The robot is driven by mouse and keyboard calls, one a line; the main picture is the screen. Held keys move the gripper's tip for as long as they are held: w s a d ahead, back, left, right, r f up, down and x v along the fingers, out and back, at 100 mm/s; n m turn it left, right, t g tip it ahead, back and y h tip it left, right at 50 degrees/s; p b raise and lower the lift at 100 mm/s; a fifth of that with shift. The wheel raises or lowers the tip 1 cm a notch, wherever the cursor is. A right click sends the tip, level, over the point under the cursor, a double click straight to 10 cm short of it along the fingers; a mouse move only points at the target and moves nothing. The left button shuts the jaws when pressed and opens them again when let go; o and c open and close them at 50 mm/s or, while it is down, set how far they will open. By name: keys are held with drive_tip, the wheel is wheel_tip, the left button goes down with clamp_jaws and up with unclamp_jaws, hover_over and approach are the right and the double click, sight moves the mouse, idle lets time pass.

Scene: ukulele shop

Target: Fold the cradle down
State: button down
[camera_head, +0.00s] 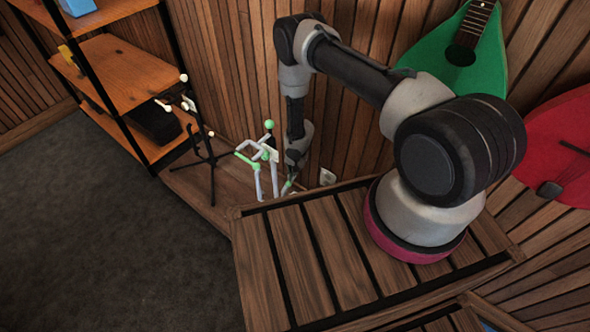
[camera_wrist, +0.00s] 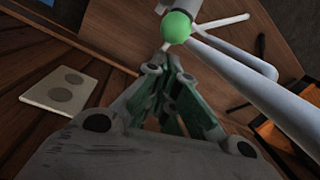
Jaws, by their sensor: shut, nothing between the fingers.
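A stand with pale grey tubes and green ball ends (camera_head: 257,155) stands by the slatted wood wall, just left of my gripper in the head view. I take this to be the stand with the cradle. In the wrist view its green ball (camera_wrist: 176,27) is just beyond my fingertips, with pale tubes (camera_wrist: 255,80) running to the right. My gripper (camera_head: 290,182) points down beside the stand. In the wrist view its green-padded fingers (camera_wrist: 168,75) are together with nothing between them. I cannot tell whether the fingertips touch the stand. Its lower part is hidden behind the slatted wooden top.
A second, black stand with white tips (camera_head: 208,150) is to the left. An orange-wood shelf (camera_head: 125,75) is farther left. A wall plate (camera_wrist: 68,90) is beside my gripper. A slatted wooden top (camera_head: 300,260) is in front. Green (camera_head: 465,50) and red (camera_head: 560,140) instruments hang right.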

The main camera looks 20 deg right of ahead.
drive_tip(key=shift+s+a+r, duration=0.15)
drive_tip(key=shift+s+a, duration=0.05)
drive_tip(key=shift+s, duration=0.1)
drive_tip(key=shift+s+a, duration=0.1)
